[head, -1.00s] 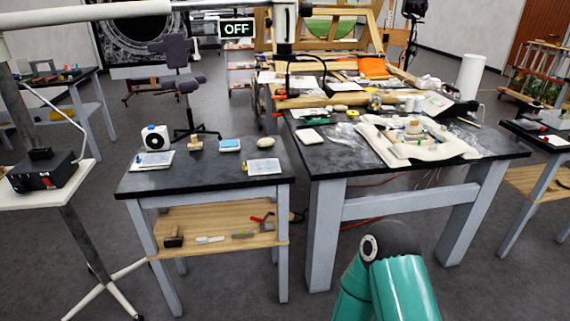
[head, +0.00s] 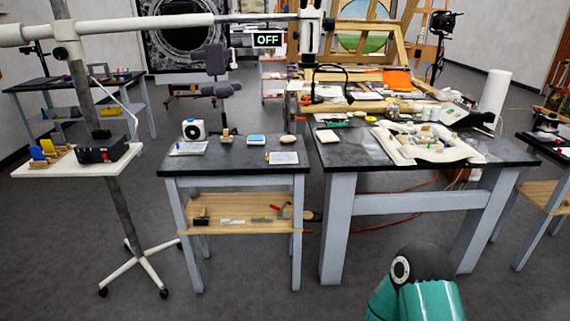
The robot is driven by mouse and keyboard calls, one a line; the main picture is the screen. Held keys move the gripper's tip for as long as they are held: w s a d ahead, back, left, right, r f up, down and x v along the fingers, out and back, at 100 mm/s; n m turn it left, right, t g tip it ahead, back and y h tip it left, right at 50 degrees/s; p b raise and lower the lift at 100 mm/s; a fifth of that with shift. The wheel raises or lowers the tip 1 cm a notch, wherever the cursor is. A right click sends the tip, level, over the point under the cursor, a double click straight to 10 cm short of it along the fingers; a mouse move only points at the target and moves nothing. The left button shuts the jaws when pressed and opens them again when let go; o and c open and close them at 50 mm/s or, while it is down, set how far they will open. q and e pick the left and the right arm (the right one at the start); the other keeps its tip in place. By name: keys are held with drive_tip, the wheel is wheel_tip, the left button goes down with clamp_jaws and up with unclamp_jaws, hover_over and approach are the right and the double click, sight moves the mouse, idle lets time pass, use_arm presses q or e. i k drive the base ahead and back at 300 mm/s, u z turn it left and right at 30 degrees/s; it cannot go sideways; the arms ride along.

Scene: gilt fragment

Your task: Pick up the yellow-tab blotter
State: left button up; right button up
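A flat, pale rectangular pad (head: 284,157) lies at the front right of the small black-topped table (head: 232,161). A small yellow mark shows at its left end, so it looks like the yellow-tab blotter. A similar pale pad (head: 188,148) lies at the table's front left; I cannot make out a yellow tab on it. Neither of my grippers is in view. Only a teal link of my own arm shows at the bottom right, well away from the table.
The small table also holds a white round-faced device (head: 193,130), a blue-topped item (head: 256,140) and a tan oval (head: 288,139). A wheeled stand (head: 125,160) with a black box (head: 100,151) stands left. The big cluttered table (head: 345,157) stands right. Floor in front is clear.

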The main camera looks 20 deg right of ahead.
sight(283, 158)
drive_tip(key=u, duration=0.5)
drive_tip(key=i, duration=1.5)
drive_tip(key=z, duration=0.3)
